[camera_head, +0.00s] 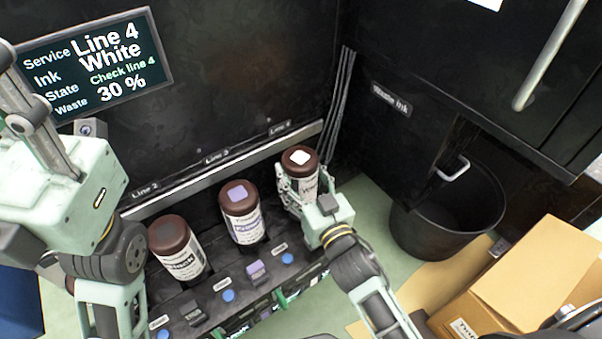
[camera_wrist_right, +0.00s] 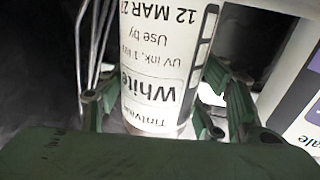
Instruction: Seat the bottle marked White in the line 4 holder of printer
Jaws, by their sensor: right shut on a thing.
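The White bottle (camera_head: 301,163) has a dark brown cap with a white square on top. It stands about upright at the Line 4 place of the printer's holder row (camera_head: 222,268), under the Line 4 label (camera_head: 280,128). My right gripper (camera_head: 300,192) is shut around its body. In the right wrist view the bottle (camera_wrist_right: 165,70) shows its label, reading White, upside down between the fingers. Its base is hidden, so I cannot tell whether it is fully down in the holder. My left arm is at the left; its fingertips are not in view.
A screen (camera_head: 95,62) reads Line 4 White. A black waste bin (camera_head: 447,215) and cardboard box (camera_head: 530,280) are at the right.

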